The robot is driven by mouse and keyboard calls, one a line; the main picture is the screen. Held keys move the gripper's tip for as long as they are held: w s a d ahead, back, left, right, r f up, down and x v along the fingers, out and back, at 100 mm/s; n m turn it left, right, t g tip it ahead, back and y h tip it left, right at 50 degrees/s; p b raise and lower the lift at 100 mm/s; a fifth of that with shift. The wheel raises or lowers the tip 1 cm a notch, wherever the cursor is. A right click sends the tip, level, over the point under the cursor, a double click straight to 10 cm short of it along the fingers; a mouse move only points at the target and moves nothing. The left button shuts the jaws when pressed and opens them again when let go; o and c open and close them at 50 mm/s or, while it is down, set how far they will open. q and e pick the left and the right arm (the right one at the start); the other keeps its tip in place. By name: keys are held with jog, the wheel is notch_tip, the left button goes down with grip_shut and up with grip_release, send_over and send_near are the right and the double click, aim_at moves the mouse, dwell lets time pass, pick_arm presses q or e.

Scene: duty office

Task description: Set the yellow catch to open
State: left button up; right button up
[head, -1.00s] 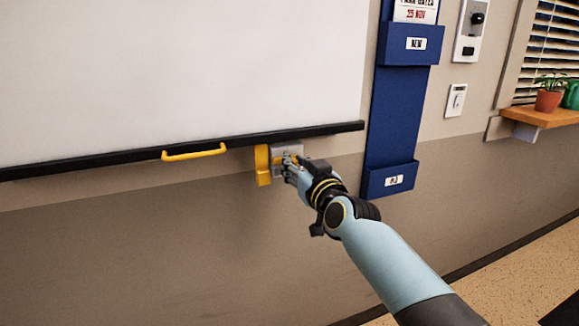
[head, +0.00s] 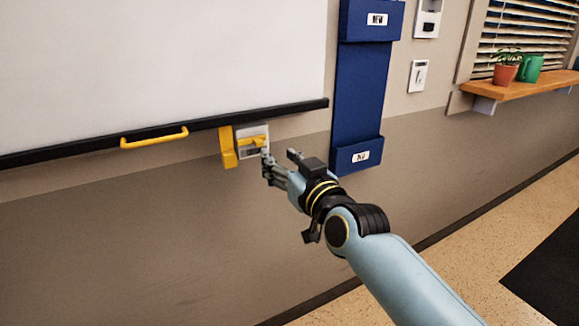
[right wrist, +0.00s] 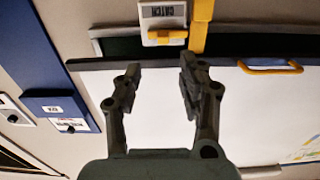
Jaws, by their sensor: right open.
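The yellow catch (head: 253,142) is a small lever on a grey plate (head: 242,131) on the wall, under the right end of the whiteboard's black rail. It lies roughly horizontal across the plate. A yellow upright piece (head: 228,147) stands just left of the plate. My right gripper (head: 280,161) is open and empty, just below and right of the catch, apart from it. The right wrist view shows the catch (right wrist: 167,37) beyond the two open fingers (right wrist: 158,76), with nothing between them; the plate's label reads CATCH. My left gripper is out of view.
A whiteboard (head: 150,60) with a yellow handle (head: 154,138) on its black rail is left of the catch. A blue wall organiser (head: 360,90) hangs close on the right. A wooden shelf (head: 525,88) with a plant is farther right. The wall below is clear.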

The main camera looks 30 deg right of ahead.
jog(key=shift+s, duration=1.75)
jog(key=shift+d, duration=0.1)
jog(key=s+d+f+g, duration=0.1)
jog(key=s+f+g, duration=0.35)
jog(key=f, duration=0.75)
jog(key=s+d+f+g+b, duration=0.1)
jog(key=s+f+g, duration=0.1)
jog(key=s+f, duration=0.85)
jog(key=s+d+f+g, duration=0.1)
jog(key=s+f+g, duration=0.2)
jog(key=f, duration=1.1)
jog(key=s+d+f+g, duration=0.1)
jog(key=s+f, duration=0.4)
jog(key=s, duration=0.5)
jog(key=s+d+f+g+h, duration=0.1)
jog(key=s+f+g, duration=0.3)
jog(key=s, duration=0.7)
jog(key=s+d+f+g, duration=0.2)
jog(key=s+f, duration=0.5)
jog(key=s, duration=0.4)
jog(key=shift+s+d+f+g+b, duration=0.2)
jog(key=shift+s+d+g+b, duration=0.05)
jog(key=shift+d+g+b, duration=0.1)
jog(key=shift+a, duration=0.1)
